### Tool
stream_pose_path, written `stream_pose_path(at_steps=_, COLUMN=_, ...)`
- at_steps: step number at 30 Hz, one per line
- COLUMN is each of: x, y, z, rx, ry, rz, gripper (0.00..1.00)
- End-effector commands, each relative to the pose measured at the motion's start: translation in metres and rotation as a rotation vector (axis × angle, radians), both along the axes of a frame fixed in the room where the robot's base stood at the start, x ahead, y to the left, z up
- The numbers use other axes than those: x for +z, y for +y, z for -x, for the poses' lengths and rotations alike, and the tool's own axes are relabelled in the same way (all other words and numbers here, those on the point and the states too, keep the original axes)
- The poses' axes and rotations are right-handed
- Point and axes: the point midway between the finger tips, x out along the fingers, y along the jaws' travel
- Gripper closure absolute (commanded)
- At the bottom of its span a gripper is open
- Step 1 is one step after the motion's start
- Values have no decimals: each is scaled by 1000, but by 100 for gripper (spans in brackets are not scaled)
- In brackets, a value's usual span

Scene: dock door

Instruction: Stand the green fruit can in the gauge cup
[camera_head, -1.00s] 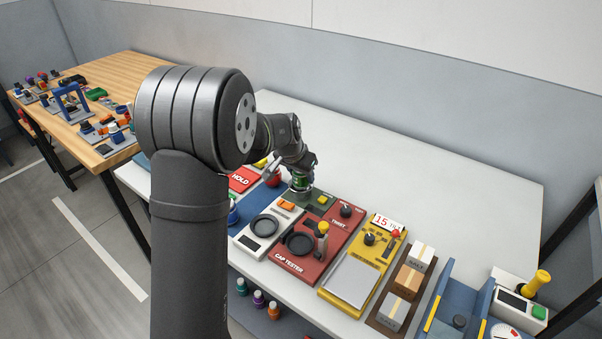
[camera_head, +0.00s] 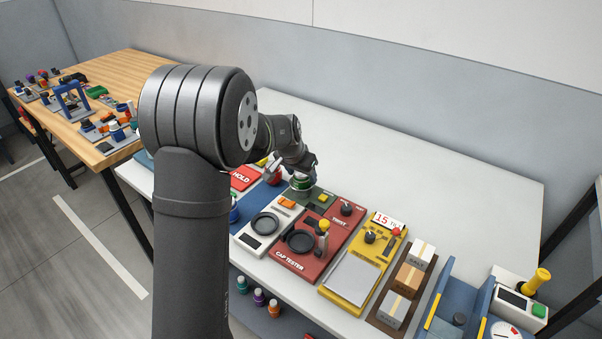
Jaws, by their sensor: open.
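The green can (camera_head: 301,184) stands upright at the back of the devices, by the dark green plate with a yellow button (camera_head: 322,199). My gripper (camera_head: 297,175) is open just above and around the can's top; contact cannot be told. A round black cup (camera_head: 264,224) sits on the white device, and another black cup (camera_head: 299,242) sits on the red CAP TESTER. Neither shows a label that marks it as the gauge cup, and both look empty. My arm's large joint hides part of the table's left side.
A red thing (camera_head: 273,177) stands close left of the can, near the red HOLD plate (camera_head: 244,178). A yellow scale (camera_head: 355,275) and boxes (camera_head: 409,281) lie to the right. The table's back is clear.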

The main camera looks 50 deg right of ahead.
Motion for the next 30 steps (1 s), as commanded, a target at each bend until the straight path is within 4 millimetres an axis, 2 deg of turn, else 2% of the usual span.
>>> stream_pose_path(at_steps=1, x=-8, y=2, z=4, rx=-4, ry=8, rz=-14, gripper=32)
stream_pose_path(at_steps=8, x=-9, y=3, z=5, rx=-4, ry=9, rz=-17, gripper=32)
stream_pose_path(at_steps=13, x=1, y=3, z=5, rx=-6, ry=10, rz=-17, gripper=32)
stream_pose_path(at_steps=17, x=23, y=9, z=4, rx=-5, ry=7, rz=-13, gripper=32)
stream_pose_path(at_steps=24, x=74, y=29, z=4, rx=-2, ry=4, rz=-6, gripper=32)
stream_pose_path(at_steps=30, x=106, y=41, z=5, rx=-2, ry=4, rz=-6, gripper=32)
